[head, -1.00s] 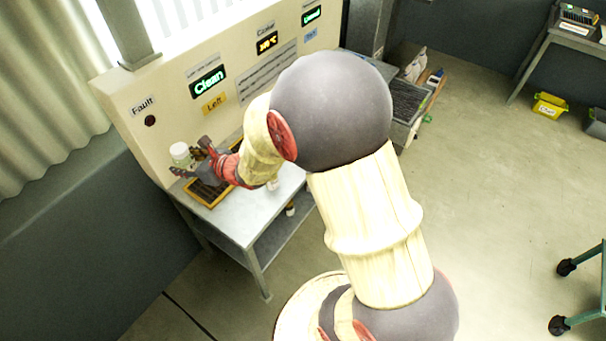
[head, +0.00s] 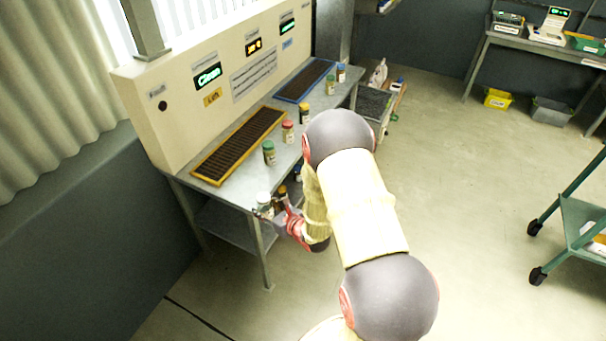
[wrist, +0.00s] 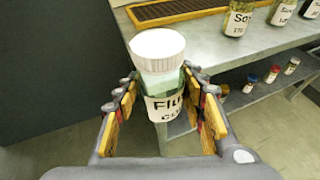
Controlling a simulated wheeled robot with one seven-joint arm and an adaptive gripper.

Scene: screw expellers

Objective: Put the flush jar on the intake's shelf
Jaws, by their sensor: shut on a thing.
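The flush jar (wrist: 165,95) is a clear greenish jar with a white lid and a label starting "Flu". It stands upright between the fingers of my gripper (wrist: 160,92), which is shut on it. In the head view the jar (head: 264,199) and my gripper (head: 280,214) are at the front edge of the metal bench (head: 232,188), apart from the wall panel. The bench has a lower shelf (head: 222,226), which also shows in the wrist view (wrist: 262,97). I cannot tell which shelf is the intake's.
A yellow-framed grate (head: 240,146) and a blue-framed grate (head: 305,80) lie on the bench. A green-lidded jar (head: 269,153), a red-lidded jar (head: 288,131) and others stand along the front edge. Small bottles (wrist: 271,75) stand on the lower shelf.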

